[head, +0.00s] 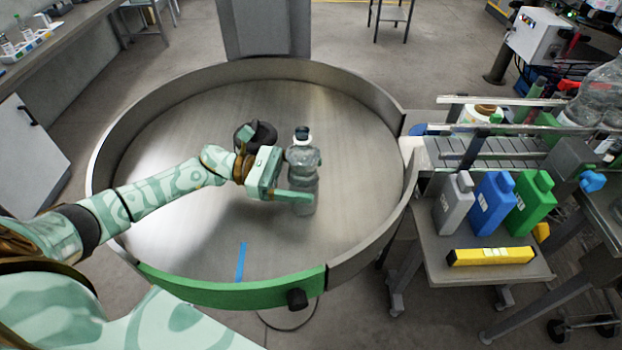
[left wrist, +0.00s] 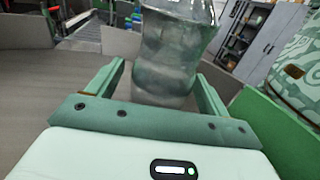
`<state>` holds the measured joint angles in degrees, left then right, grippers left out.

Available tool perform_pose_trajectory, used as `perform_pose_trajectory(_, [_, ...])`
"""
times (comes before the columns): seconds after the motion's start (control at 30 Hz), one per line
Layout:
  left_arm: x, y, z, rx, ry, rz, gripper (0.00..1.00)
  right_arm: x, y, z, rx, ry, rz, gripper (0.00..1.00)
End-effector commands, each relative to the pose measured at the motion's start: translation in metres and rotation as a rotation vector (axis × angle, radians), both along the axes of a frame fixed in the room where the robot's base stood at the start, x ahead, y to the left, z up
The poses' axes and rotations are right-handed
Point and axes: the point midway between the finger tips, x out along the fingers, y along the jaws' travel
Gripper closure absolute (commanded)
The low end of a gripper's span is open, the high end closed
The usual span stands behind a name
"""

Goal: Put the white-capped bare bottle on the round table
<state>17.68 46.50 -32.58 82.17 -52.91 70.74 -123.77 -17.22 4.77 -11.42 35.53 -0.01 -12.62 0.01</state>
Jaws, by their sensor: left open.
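The white-capped clear bare bottle (head: 303,163) stands upright on the round metal table (head: 190,190), right of its middle. My left gripper (head: 290,185) is at the bottle, with its jaws open. In the left wrist view the bottle (left wrist: 168,58) stands between the two fingers of the gripper (left wrist: 165,90), with a visible gap on at least one side. The bottle's cap is out of the left wrist view. My right gripper is not in view.
The table has a raised metal rim with a green front section (head: 235,293). A conveyor (head: 485,150) meets it at the right. Grey (head: 454,204), blue (head: 491,204) and green (head: 530,204) jugs and a yellow box (head: 491,256) stand on a side shelf. The table's left part is clear.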

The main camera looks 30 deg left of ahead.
Motion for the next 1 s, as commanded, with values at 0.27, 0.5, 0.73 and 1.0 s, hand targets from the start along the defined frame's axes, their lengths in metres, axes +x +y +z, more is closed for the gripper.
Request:
perform_pose_trajectory(0.27, [-0.018,0.065,-0.008,0.004,0.003,0.0,0.2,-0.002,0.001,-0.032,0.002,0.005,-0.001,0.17])
perform_pose_trajectory(0.5, [-0.026,0.096,-0.004,0.001,0.002,-0.002,0.2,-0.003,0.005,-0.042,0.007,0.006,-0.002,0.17])
perform_pose_trajectory(0.73, [-0.027,0.1,-0.001,0.0,0.0,-0.002,0.2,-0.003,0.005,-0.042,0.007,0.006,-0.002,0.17])
perform_pose_trajectory(1.0, [-0.027,0.1,-0.002,0.0,0.001,-0.002,0.2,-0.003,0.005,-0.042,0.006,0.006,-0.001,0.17])
